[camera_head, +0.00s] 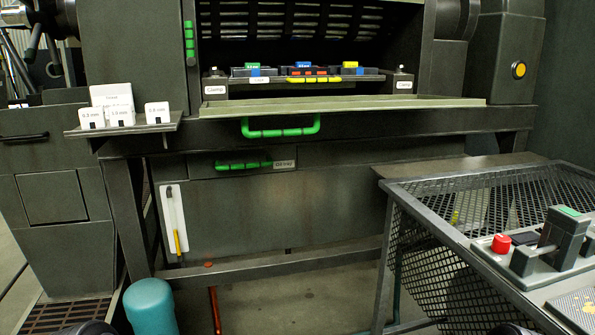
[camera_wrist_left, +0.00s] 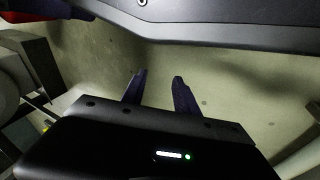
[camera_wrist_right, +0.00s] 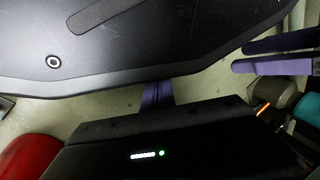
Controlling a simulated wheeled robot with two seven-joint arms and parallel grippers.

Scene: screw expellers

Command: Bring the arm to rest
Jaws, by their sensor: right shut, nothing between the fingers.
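My left gripper (camera_wrist_left: 158,88) shows in the left wrist view with its two dark fingers apart and nothing between them. It hangs over bare pale floor, close to a dark rounded panel that looks like my own base. My right gripper (camera_wrist_right: 157,92) shows in the right wrist view with its fingers together and empty. It points toward a similar dark panel and hides part of the floor. Two purple finger-like bars at the right of that view look like my other gripper. In the head view neither gripper's fingers show; only dark arm parts appear at the bottom edge.
A large machine with a green-handled tray (camera_head: 340,103) stands ahead. A mesh-topped cart (camera_head: 455,225) with a red button (camera_head: 501,243) is at the right. A teal cylinder (camera_head: 151,305) stands low at the left front. Floor (camera_head: 290,300) is open between them.

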